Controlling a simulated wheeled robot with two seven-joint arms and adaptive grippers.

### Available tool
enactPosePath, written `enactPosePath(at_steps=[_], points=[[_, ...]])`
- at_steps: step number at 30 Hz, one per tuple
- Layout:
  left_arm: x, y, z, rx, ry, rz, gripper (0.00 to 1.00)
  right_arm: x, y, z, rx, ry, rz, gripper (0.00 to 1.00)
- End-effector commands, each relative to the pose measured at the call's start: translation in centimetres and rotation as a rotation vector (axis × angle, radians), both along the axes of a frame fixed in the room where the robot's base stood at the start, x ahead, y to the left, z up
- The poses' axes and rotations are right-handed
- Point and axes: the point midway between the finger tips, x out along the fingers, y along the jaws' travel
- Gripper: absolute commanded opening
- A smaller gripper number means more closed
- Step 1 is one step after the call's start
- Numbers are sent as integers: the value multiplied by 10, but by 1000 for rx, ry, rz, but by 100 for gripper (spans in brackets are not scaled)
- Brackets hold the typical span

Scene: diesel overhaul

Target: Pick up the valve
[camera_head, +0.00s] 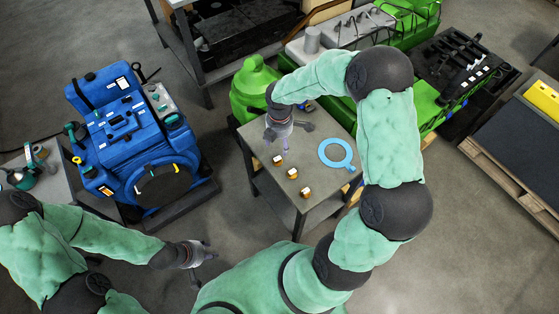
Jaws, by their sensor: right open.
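A small metal table (318,203) stands in front of me. Several small brass-coloured pieces (292,174) sit on its top, with two more of them at the left (278,160) and near the front edge (306,193). I cannot tell from this view which thing is the valve. My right gripper (297,137) is open above the back left part of the table, behind the brass pieces and apart from them. My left gripper (206,265) looks open and empty, low and left of the table, over the floor.
A light-blue ring with a short handle (323,161) lies on the table, right of the brass pieces. A blue machine (117,125) stands left, a green rounded body (253,85) behind the table. A green engine (415,62) stands behind right. My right arm arches over the table's right side.

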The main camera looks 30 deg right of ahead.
Motion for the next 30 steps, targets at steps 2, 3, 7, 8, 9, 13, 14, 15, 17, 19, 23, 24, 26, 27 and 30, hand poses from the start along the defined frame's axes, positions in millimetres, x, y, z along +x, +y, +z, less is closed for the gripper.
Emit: enactPosePath(at_steps=[2, 3, 7, 8, 9, 13, 14, 15, 17, 19, 23, 24, 26, 27, 30], points=[[0, 0, 1, 0, 0, 0, 40, 1, 1, 0, 0, 0, 39, 67], [0, 0, 1, 0, 0, 0, 40, 1, 1, -1, 0, 1, 52, 67], [0, 0, -2, 0, 0, 0, 40, 1, 1, -8, 0, 2, 65, 67], [0, 0, -3, 0, 0, 0, 40, 1, 1, -11, 0, 2, 64, 67], [0, 0, -5, 0, 0, 0, 40, 1, 1, -16, 0, 3, 64, 67], [0, 0, -11, 0, 0, 0, 40, 1, 1, -36, 1, 2, 63, 67], [0, 0, -13, 0, 0, 0, 40, 1, 1, -41, 1, 3, 63, 67], [0, 0, -15, 0, 0, 0, 40, 1, 1, -47, 0, 3, 63, 67], [0, 0, -17, 0, 0, 0, 40, 1, 1, -53, 0, 3, 63, 67], [0, 0, -18, 0, 0, 0, 40, 2, 1, -57, 0, 0, 61, 67], [0, 0, -21, 0, 0, 0, 40, 2, 2, -64, 0, 0, 61, 67], [0, 0, -23, 0, 0, 0, 40, 2, 3, -68, 0, 1, 62, 67], [0, 0, -27, 0, 0, 0, 40, 2, 5, -76, 1, 2, 62, 67], [0, 0, -30, 0, 0, 0, 40, 2, 6, -82, 1, 3, 63, 67], [0, 0, -37, 0, 0, 0, 40, 3, 8, -96, 0, 2, 61, 67]])
